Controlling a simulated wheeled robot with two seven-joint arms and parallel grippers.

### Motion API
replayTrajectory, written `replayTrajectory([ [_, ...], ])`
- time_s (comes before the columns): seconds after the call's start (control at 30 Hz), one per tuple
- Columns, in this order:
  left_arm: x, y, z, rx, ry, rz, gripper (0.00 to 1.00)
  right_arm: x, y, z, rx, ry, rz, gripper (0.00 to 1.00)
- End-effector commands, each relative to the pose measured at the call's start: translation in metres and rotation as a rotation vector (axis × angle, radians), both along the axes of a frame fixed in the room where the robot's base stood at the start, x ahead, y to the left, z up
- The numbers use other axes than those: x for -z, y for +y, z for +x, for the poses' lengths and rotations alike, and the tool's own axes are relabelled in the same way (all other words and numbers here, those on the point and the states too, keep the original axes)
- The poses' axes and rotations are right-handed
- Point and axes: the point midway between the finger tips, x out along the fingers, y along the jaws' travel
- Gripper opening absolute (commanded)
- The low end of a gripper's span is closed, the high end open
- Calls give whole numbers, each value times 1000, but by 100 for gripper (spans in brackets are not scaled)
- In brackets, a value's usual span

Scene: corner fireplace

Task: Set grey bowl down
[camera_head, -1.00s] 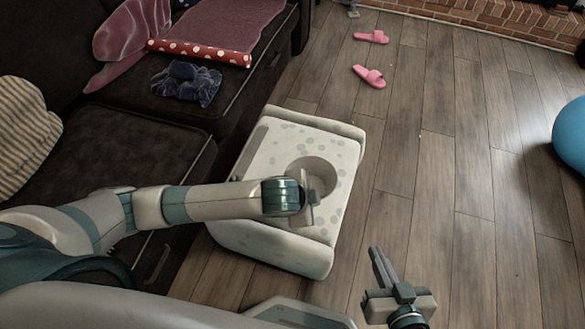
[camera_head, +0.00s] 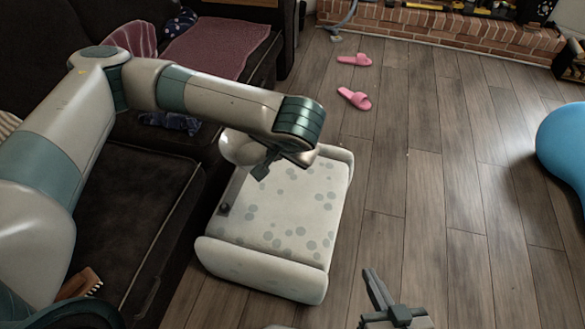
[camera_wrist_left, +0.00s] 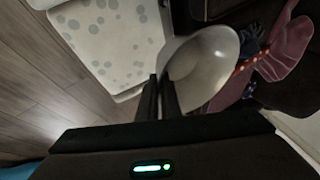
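The grey bowl (camera_head: 238,150) is at the far left edge of the white spotted block (camera_head: 285,215), tilted and partly behind my left arm. My left gripper (camera_head: 262,168) is at its rim. The left wrist view shows the bowl (camera_wrist_left: 205,65) large and tipped, with the two dark fingers (camera_wrist_left: 165,90) close together at its rim, so the gripper looks shut on it. The bowl appears held above the block's edge; its underside is hidden. My right gripper (camera_head: 372,285) is low over the floor, its fingers close together and empty.
A dark sofa (camera_head: 140,200) stands on the left, with a blue cloth (camera_head: 172,122) and a pink blanket (camera_head: 215,48). A brown brush (camera_head: 80,284) lies on it.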

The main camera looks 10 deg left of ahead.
Motion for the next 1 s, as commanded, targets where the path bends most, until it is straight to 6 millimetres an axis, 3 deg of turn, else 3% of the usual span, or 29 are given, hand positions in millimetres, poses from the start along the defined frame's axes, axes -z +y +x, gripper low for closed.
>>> replayTrajectory([
  [0.1, -31, 20, 4, -131, -8, 1, 0, 0, 0, 0, 0, 0, 0, 0],
  [0.33, -62, 42, 3, -282, -2, -2, 0, 0, 0, 0, 0, 0, 0, 0],
  [1.0, -66, 46, 2, -305, 1, -2, 0, 0, 0, 0, 1, 2, 1, 0],
])
